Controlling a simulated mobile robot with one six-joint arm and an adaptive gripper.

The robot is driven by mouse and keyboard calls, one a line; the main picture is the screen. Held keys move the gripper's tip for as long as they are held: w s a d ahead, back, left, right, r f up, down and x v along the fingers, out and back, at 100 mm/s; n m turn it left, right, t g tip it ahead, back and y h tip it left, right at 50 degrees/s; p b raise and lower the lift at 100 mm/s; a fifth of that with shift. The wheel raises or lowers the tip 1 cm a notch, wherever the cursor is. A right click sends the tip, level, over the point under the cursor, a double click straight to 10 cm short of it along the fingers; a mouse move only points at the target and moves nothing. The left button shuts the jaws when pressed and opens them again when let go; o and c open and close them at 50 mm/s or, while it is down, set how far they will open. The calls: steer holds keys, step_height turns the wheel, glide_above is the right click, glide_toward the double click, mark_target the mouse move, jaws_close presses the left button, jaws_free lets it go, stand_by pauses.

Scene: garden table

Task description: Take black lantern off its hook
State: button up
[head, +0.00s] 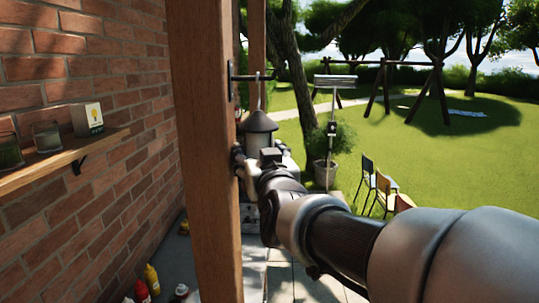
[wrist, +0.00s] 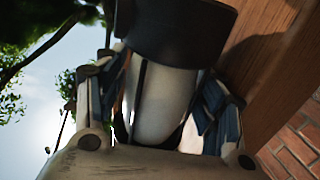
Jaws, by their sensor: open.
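The black lantern (head: 259,123) hangs from a dark hook (head: 252,77) on the wooden post (head: 204,150) in the head view. Its dark cone-shaped top shows above my gripper (head: 263,156), with part of the pale body below it. In the wrist view the lantern's dark cap (wrist: 172,30) and pale body (wrist: 165,95) fill the middle. My gripper (wrist: 160,92) is open, with one finger on each side of the body, below the cap. I cannot tell whether either finger touches it. The lantern's lower end is hidden by my gripper.
The post and a brick wall (head: 110,190) stand close on the left. A shelf (head: 70,150) holds a small box (head: 88,119) and glass jars. Red and yellow bottles (head: 151,280) stand low down. A potted plant (head: 326,172) and chairs (head: 378,186) are behind, right. Lawn lies beyond.

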mark_target(274, 140)
steer(key=c, duration=1.1)
steer(key=shift+o, duration=0.2)
steer(key=shift+r, duration=0.1)
steer(key=shift+r, duration=0.5)
step_height(274, 140, up, 3)
steer(key=shift+f, duration=0.2)
steer(key=d+b, duration=0.1)
steer(key=d, duration=0.1)
steer(key=d+b, duration=0.1)
steer(key=shift+f+b, duration=0.25)
steer(key=shift+b, duration=0.05)
steer(key=shift+d+r, duration=0.1)
steer(key=shift+d, duration=0.3)
steer(key=d+p, duration=0.4)
steer(key=d, duration=1)
steer(key=shift+s, duration=0.3)
steer(key=shift+d, duration=0.1)
